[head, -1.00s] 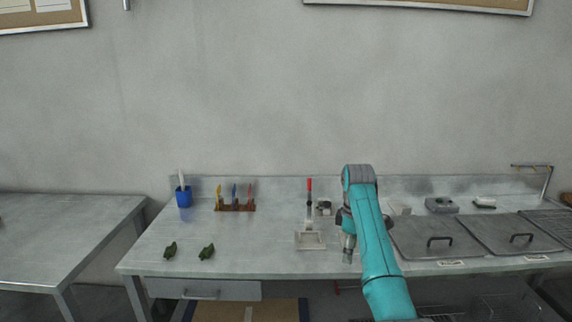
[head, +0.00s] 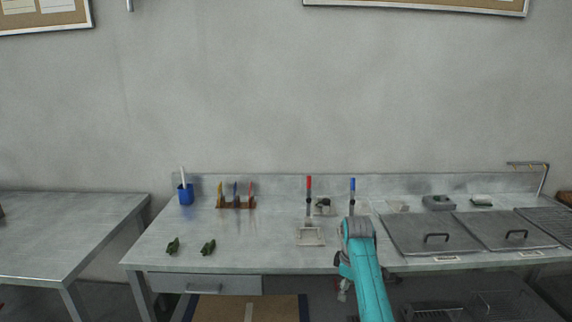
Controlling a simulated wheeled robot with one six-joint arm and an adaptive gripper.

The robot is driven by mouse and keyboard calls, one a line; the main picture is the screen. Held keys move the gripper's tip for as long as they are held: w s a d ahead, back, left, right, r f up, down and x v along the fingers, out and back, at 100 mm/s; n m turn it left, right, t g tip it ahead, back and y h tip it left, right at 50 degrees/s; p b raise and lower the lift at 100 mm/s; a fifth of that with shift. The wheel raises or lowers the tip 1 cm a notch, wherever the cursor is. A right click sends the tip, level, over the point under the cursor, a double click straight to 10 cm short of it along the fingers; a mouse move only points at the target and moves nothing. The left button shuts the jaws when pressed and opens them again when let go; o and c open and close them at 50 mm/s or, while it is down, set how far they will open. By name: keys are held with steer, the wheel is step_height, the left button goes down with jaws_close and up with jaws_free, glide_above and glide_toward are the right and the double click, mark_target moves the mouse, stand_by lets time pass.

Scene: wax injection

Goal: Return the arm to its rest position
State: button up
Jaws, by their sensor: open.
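My teal arm (head: 367,278) reaches up from the bottom of the head view, right of centre, with its grey-capped joint (head: 357,228) in front of the table's near edge. My gripper (head: 343,291) hangs below that joint, off the table's front edge and below the tabletop. It is small in the picture, and nothing shows in it. It is open and apart from the things on the table.
The metal table (head: 262,232) carries two green pieces (head: 208,247), a blue cup (head: 186,195), a tool rack (head: 236,206), red-handled (head: 309,190) and blue-handled (head: 352,189) devices, and lidded wells (head: 432,234). A drawer (head: 206,284) and wire racks (head: 500,304) are below.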

steer(key=s+f+m+t, duration=0.2)
steer(key=s+f, duration=0.4)
steer(key=f, duration=0.5)
steer(key=s+f+m+t, duration=0.1)
steer(key=s+f, duration=0.5)
steer(key=f, duration=0.4)
steer(key=s+f+m+t, duration=0.2)
steer(key=s+f, duration=0.2)
steer(key=s, duration=0.7)
steer(key=s+f+m+t, duration=0.15)
steer(key=s+f, duration=0.25)
steer(key=s, duration=0.6)
steer(key=s+r+m+t, duration=0.15)
steer(key=s+r, duration=0.25)
steer(key=s, duration=0.5)
steer(key=s+r+m+t, duration=0.15)
steer(key=s+r, duration=0.25)
steer(key=s, duration=0.6)
steer(key=s+r+m+t, duration=0.1)
steer(key=s+r+t, duration=0.1)
steer(key=s+r, duration=0.4)
steer(key=s+r+m+t, duration=0.2)
steer(key=s+r, duration=0.5)
steer(key=r, duration=0.8)
steer(key=shift+s+r, duration=0.2)
steer(key=shift+s, duration=0.1)
